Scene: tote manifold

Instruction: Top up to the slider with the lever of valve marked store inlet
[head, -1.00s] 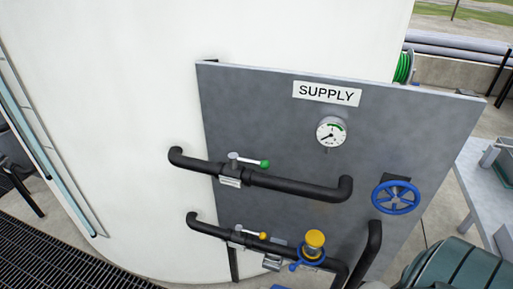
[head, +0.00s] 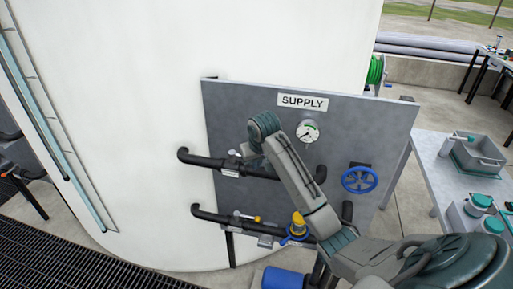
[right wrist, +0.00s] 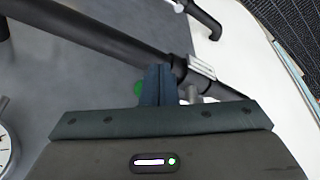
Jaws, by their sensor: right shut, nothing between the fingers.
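The grey SUPPLY panel (head: 370,115) stands against the white tank (head: 285,55). Its upper black pipe (head: 200,160) carries a valve whose small label is unreadable. That valve's green-knobbed lever is hidden by my right arm in the head view. In the right wrist view the green knob (right wrist: 139,88) shows partly behind my right gripper (right wrist: 160,80), which is shut and empty close in front; contact cannot be told. The lower pipe (head: 210,213) has a yellow-knobbed lever (head: 257,219). A tall pale-blue sight tube (head: 58,140) runs down the tank; no slider is distinguishable. My left gripper is out of view.
A pressure gauge (head: 308,131) and blue handwheel (head: 360,180) sit on the panel. A yellow-topped fitting (head: 299,223) stands on the lower pipe. A table (head: 428,155) with a grey bin (head: 480,152) is at right. Dark floor grating (head: 60,255) lies front left.

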